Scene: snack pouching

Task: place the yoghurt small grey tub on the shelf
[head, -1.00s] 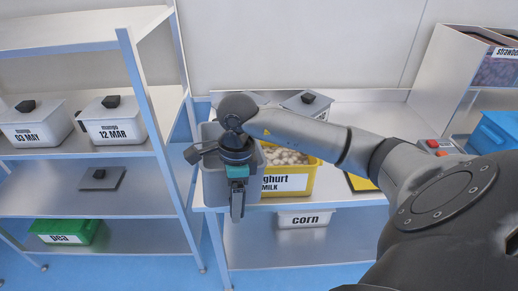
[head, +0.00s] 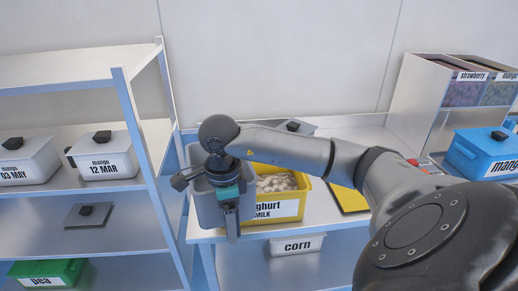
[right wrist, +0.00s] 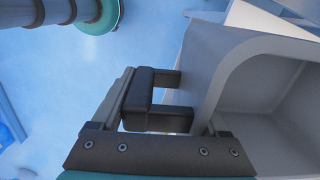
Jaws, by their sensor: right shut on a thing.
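A grey open tub (head: 205,205) is at the left front of the work table, partly hidden by my arm. It also shows in the right wrist view (right wrist: 270,95), where its visible inside looks empty. No label on it can be read. My right gripper (head: 231,225) is shut on the dark handle (right wrist: 150,100) on the tub's side. I cannot tell whether the tub touches the table. The shelf rack (head: 125,100) stands at the left, with labelled white mango tubs (head: 107,160) on its middle level. My left gripper is not in view.
A yellow yoghurt milk crate (head: 290,206) stands right beside the grey tub. A flat grey lid (head: 88,215) lies on a lower shelf, with a green pea tub (head: 48,272) below. A white corn tub (head: 298,245) is under the table. A blue mango tub (head: 485,155) is at right.

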